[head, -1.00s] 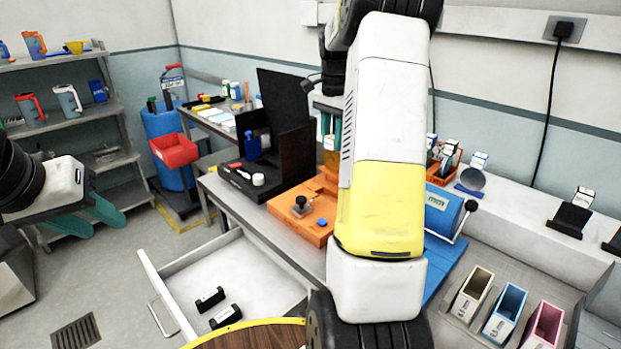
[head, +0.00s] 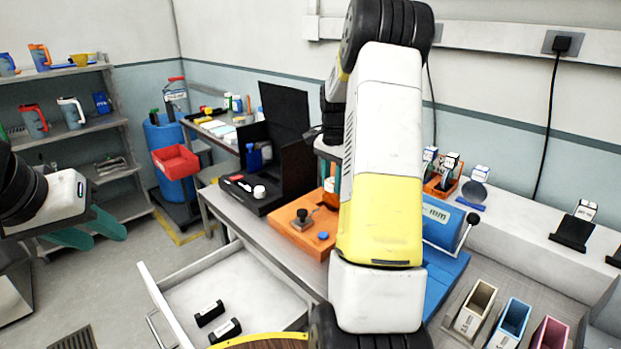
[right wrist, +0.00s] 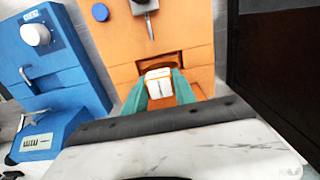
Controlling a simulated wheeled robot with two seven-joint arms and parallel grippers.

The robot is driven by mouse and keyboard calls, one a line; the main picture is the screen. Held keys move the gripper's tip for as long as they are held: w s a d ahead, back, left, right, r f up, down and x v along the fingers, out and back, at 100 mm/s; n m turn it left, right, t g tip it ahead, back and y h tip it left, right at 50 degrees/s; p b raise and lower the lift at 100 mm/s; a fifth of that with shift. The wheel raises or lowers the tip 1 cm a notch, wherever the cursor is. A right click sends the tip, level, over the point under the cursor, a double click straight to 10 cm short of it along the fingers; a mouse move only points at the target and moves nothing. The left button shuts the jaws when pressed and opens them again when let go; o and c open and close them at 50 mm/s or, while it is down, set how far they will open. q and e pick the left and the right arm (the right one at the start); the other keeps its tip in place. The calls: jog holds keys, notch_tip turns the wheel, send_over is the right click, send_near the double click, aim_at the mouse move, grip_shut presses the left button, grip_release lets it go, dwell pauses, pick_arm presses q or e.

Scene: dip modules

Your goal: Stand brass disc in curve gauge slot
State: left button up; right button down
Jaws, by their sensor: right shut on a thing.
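My right gripper (right wrist: 158,84) is shut on a small piece with a white labelled face and an orange-brown edge (right wrist: 159,86). No round brass face shows, so I cannot tell if this is the brass disc. In the head view my right gripper (head: 337,180) is mostly hidden behind my right arm, above the orange fixture (head: 301,238). A grey disc (head: 474,194) stands upright in a blue holder on the back ledge. Black labelled stands (head: 572,233) are further right. I cannot tell which piece is the curve gauge. My left gripper (head: 107,236) is open and empty at the left.
A blue machine with a lever (head: 440,222) stands right of my right arm. Cream, blue and pink bins (head: 511,322) are at front right. An open drawer (head: 240,282) holds two black labelled pieces. A black panelled stand (head: 290,160) is behind the orange fixture.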

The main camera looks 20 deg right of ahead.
jog(key=c, duration=1)
grip_release()
jog(key=shift+f, duration=0.1)
notch_tip(320, 180, up, 12)
jog(key=s+a+r+n+t, duration=0.3)
jog(key=s+a+r+n, duration=0.4)
jog(key=s+a, duration=0.45)
jog(key=shift+s+a+f+n+t+y, duration=0.45)
jog(key=shift+s+a+n, duration=0.75)
jog(key=shift+s+a, duration=0.85)
jog(key=shift+s+a+f+n+t+y, duration=0.45)
jog(key=shift+s+a+n, duration=0.85)
jog(key=shift+s, duration=1.4)
jog(key=shift+s+a+f+n+t+y, duration=0.2)
jog(key=shift+s+a+f+n+t, duration=0.65)
jog(key=shift+s+a, duration=1.2)
jog(key=shift+s+d+r+n, duration=0.25)
jog(key=shift+s+d+r, duration=0.05)
jog(key=shift+r, duration=0.05)
